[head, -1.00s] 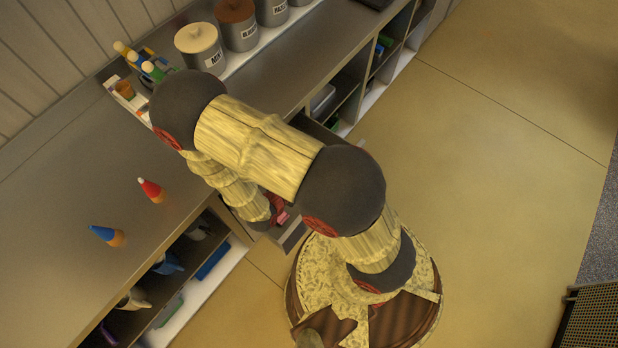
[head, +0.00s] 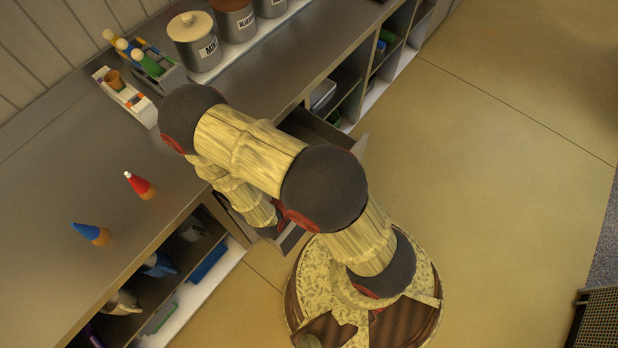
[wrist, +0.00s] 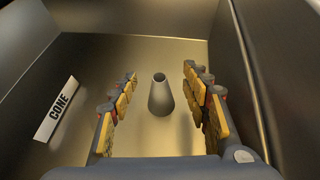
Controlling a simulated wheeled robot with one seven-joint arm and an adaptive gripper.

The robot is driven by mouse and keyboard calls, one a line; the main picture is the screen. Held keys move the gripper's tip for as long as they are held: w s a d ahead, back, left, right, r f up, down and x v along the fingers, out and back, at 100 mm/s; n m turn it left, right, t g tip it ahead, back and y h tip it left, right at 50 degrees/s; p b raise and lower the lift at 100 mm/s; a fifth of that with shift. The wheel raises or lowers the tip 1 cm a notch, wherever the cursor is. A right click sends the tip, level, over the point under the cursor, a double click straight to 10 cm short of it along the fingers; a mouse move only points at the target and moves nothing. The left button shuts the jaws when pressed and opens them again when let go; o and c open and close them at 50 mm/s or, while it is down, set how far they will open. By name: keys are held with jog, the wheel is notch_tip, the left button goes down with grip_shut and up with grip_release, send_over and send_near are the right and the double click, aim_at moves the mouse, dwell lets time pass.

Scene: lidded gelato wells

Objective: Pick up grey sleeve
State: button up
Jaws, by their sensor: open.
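The grey sleeve (wrist: 160,96) is a small hollow cone, narrow end up, standing upright on a metal floor in the wrist view. My gripper (wrist: 160,92) is open, with one finger to the left of the sleeve and one to the right. Neither finger touches it in the picture. In the head view my arm reaches down into an open drawer (head: 318,130), and my arm hides the sleeve and the gripper there.
Metal walls rise close on both sides in the wrist view, with a CONE label (wrist: 58,108) at left.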

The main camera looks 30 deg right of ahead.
jog(key=shift+b+x, duration=1.05)
jog(key=shift+x, duration=1.7)
jog(key=shift+c, duration=0.7)
jog(key=c, duration=0.7)
